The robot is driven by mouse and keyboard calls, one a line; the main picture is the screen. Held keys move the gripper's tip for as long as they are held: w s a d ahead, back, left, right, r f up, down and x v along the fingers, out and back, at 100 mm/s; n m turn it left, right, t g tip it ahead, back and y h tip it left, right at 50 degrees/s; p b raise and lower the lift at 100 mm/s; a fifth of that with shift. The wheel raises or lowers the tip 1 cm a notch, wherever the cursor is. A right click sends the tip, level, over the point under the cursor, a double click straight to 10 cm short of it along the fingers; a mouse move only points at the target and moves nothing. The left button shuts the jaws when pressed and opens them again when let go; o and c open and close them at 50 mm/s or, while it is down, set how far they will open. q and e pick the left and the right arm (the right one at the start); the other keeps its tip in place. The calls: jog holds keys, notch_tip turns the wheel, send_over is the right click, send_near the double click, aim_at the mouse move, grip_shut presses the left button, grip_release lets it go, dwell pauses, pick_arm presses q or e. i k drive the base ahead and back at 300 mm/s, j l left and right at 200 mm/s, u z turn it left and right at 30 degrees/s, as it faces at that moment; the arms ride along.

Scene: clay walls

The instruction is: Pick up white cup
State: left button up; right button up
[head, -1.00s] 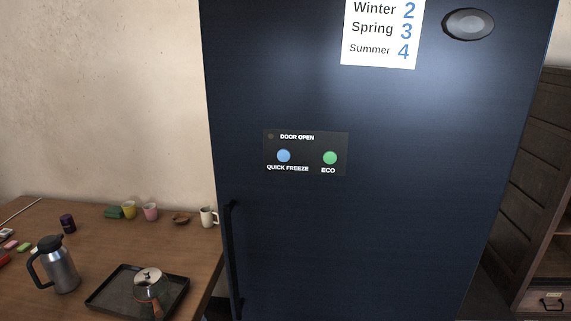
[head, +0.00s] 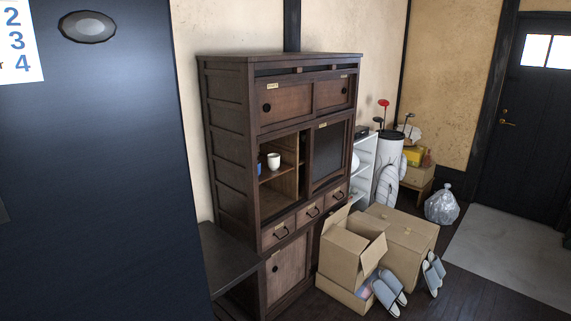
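A small white cup (head: 273,161) stands upright on a shelf inside the open compartment of a dark wooden cabinet (head: 228,140). A blue item (head: 259,168) is beside it on the left, partly hidden by the compartment's edge. The cup is some distance away from me. Neither of my grippers shows in the head view.
A dark blue fridge (head: 100,190) fills the left side. A dark low surface (head: 226,255) lies between it and the cabinet. Cardboard boxes (head: 345,252) and slippers (head: 389,292) crowd the floor before the cabinet. A plastic bag (head: 442,206) and a door (head: 515,125) are at right.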

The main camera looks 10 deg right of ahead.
aim_at(274, 162)
jog(key=z, duration=0.1)
jog(key=i+l+u, duration=0.1)
jog(key=i, duration=0.35)
jog(key=i+l+u, duration=0.1)
jog(key=i+l, duration=0.2)
jog(key=i, duration=0.15)
jog(key=i+l+u, duration=0.1)
jog(key=i, duration=0.35)
jog(key=i+l+u, duration=0.1)
jog(key=i+l, duration=0.3)
